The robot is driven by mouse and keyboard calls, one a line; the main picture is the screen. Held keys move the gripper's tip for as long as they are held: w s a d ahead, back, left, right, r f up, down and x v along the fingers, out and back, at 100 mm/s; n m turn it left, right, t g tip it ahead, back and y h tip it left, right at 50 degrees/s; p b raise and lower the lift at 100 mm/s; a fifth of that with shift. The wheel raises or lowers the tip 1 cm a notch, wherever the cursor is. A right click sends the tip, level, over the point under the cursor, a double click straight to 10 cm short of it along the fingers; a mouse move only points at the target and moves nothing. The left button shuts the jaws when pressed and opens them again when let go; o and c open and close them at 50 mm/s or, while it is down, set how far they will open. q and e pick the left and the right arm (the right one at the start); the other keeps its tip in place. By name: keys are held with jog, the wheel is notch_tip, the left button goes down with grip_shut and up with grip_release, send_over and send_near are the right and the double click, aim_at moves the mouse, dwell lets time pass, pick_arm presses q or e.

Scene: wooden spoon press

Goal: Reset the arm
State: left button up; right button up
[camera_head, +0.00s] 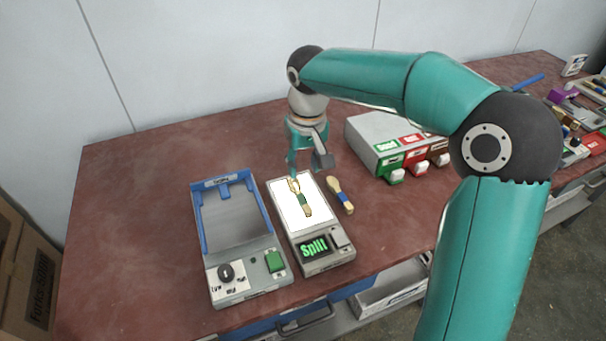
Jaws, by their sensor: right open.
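My right arm comes in from the right and reaches over the table. Its gripper (307,166) points down, open, over the far end of the white plate of a grey device (316,258) whose green display seems to read "Split". A wooden spoon (304,205) with a green band lies on that plate, just below the gripper in the picture. I cannot tell whether a fingertip touches it. A second wooden piece (340,195) with a blue band lies right of the plate. My left gripper is not in view.
A blue-rimmed tray device (235,226) with a black knob and green button stands on the left. A grey box (371,135) with green, red and brown fronts stands behind right. Tools and boxes clutter the far right. The red table (125,215) is clear at left.

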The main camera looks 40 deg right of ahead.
jog(key=shift+r, duration=0.25)
dwell(0.3)
